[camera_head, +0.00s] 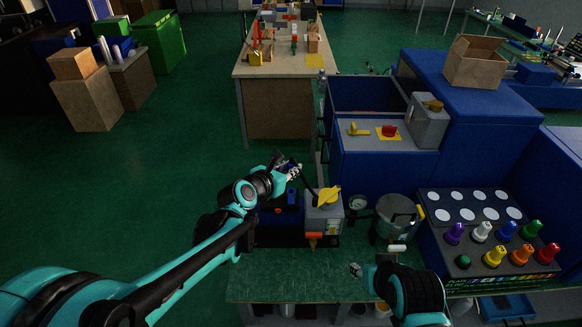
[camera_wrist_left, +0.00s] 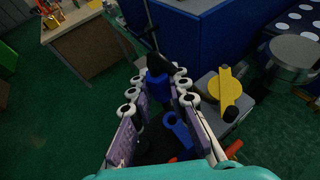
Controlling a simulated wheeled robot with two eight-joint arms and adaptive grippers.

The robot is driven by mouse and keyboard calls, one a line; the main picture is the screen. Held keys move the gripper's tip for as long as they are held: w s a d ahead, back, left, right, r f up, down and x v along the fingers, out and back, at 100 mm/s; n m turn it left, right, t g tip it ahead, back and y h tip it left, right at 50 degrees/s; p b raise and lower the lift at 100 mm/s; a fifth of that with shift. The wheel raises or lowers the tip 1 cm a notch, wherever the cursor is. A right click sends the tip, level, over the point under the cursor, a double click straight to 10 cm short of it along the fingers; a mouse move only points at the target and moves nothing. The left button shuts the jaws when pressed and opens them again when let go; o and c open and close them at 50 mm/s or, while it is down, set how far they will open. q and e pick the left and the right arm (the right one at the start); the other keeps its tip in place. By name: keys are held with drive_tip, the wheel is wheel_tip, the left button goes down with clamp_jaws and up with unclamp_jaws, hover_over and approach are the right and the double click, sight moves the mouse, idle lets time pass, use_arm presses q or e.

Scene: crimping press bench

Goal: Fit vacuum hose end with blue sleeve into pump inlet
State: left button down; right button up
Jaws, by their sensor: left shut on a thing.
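My left gripper (camera_head: 291,171) is above the back of the pump bench. In the left wrist view its fingers (camera_wrist_left: 158,82) are shut on the blue sleeve (camera_wrist_left: 157,88) of a black hose end (camera_wrist_left: 154,64). The pump is a blue body (camera_head: 278,222) with a grey box (camera_head: 324,222) carrying a yellow handle (camera_head: 328,195). A blue ring-shaped part (camera_wrist_left: 178,127) on the pump shows below the fingers, apart from the sleeve; I cannot tell if it is the inlet. My right gripper (camera_head: 375,262) is low over the bench's front right; its fingers are too unclear to read.
A round gauge (camera_head: 357,203) and a metal pot (camera_head: 396,216) stand right of the pump. A blue cabinet (camera_head: 384,175) rises behind. The bench's green front (camera_head: 290,285) is clear.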

use_arm(q)
drive_tip(key=shift+f+b, duration=1.5)
drive_tip(key=shift+f, duration=0.65)
drive_tip(key=shift+f+b, duration=1.25)
drive_tip(key=shift+f, duration=0.2)
drive_tip(key=c, duration=1.4)
unclamp_jaws()
drive_tip(key=shift+o, duration=0.2)
drive_tip(key=v, duration=1.2)
